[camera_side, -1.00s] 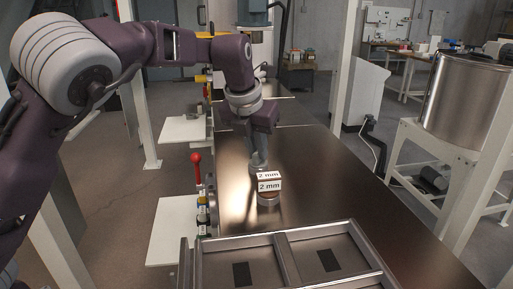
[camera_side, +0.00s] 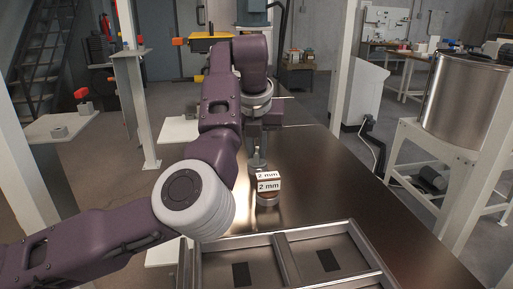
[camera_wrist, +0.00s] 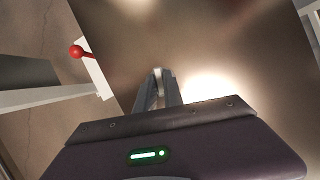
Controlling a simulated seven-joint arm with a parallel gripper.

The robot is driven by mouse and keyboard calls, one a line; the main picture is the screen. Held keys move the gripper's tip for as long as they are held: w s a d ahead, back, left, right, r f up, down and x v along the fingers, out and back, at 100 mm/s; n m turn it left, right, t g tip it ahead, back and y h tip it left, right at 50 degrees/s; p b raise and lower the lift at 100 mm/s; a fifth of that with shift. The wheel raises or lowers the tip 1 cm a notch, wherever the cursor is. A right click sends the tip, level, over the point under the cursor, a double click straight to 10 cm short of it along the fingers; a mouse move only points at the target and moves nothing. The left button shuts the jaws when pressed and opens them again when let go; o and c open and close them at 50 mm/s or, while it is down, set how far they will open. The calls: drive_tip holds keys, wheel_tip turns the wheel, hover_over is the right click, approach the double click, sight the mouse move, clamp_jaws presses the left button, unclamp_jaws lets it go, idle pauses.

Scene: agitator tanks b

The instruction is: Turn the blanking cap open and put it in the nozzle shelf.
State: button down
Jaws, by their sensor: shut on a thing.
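My gripper (camera_side: 258,158) points down over the dark metal bench, just behind a block labelled "2 mm". In the wrist view my gripper (camera_wrist: 158,78) has its two fingers close together on a small grey piece, which I take to be the blanking cap (camera_wrist: 158,71); little of it shows. In the side view the labelled block hides what lies under the fingertips, so I cannot tell whether the cap touches anything below. A metal tray (camera_side: 280,262) with a divider and dark patches in its bays lies at the front; I cannot tell whether it is the nozzle shelf.
The "2 mm" block (camera_side: 268,181) sits on a round metal base close in front of my gripper. A red-knobbed lever (camera_wrist: 76,52) stands beside the bench. A large steel tank (camera_side: 465,100) on a white frame stands at right. The bench's right side is clear.

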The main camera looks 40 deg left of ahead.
drive_tip(key=c, duration=1.1)
unclamp_jaws()
drive_tip(key=shift+o, duration=0.2)
